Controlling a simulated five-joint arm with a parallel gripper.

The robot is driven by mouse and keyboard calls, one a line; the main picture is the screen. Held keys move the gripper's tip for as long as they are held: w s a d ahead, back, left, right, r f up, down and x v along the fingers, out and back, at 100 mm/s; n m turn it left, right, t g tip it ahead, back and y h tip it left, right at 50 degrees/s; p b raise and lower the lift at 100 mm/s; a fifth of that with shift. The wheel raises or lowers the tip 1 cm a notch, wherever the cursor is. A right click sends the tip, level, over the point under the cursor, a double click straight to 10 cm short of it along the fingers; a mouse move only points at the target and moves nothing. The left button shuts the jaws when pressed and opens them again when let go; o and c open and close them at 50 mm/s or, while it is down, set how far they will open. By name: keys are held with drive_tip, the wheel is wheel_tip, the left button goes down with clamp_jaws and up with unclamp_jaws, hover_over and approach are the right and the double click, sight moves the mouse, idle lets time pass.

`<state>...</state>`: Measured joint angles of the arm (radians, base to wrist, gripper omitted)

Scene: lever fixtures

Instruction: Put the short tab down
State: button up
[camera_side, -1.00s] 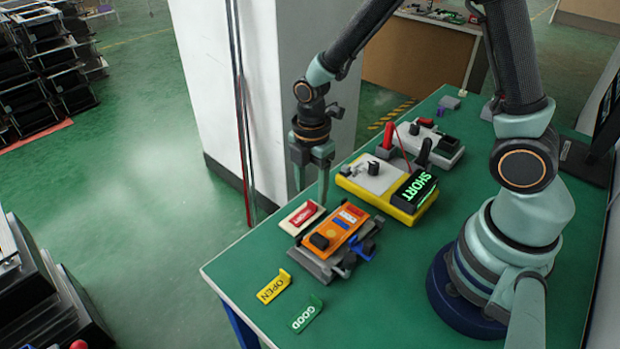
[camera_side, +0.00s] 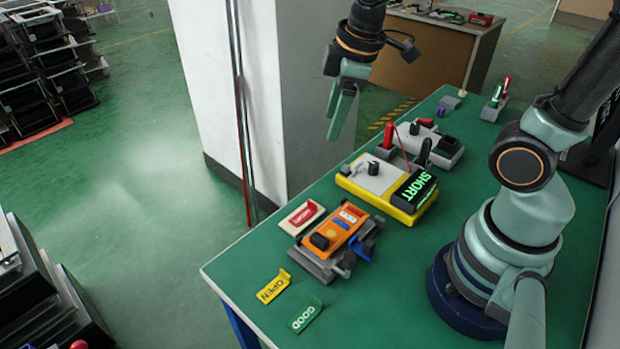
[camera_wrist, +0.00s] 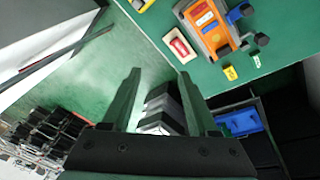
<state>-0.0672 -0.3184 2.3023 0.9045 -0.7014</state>
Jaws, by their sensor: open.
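The red short tab (camera_side: 307,214) lies on a cream pad (camera_side: 291,226) near the table's left edge, beside the orange fixture; it also shows in the wrist view (camera_wrist: 181,46). Yellow OPEN (camera_side: 274,287) and green GOOD (camera_side: 306,314) tabs lie on the table at the front. The yellow tester (camera_side: 370,196) has a display reading SHORT (camera_side: 417,190). My gripper (camera_side: 338,125) is open and empty, high above and behind the short tab. Its two fingers (camera_wrist: 157,103) also show apart in the wrist view with nothing between them.
An orange board on a grey fixture with clamps (camera_side: 336,230) stands right beside the cream pad. A grey device with a red probe (camera_side: 430,142) stands behind the tester.

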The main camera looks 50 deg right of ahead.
drive_tip(key=s+r+m+t, duration=0.1)
drive_tip(key=m, duration=0.2)
drive_tip(key=s+d+r+m, duration=0.1)
drive_tip(key=m, duration=0.2)
drive_tip(key=s+d+r+m+t, duration=0.1)
drive_tip(key=r+m, duration=0.1)
drive_tip(key=shift+s+d+m+t, duration=0.1)
drive_tip(key=shift+s+m+t, duration=0.2)
drive_tip(key=shift+s+m, duration=0.1)
idle(0.7)
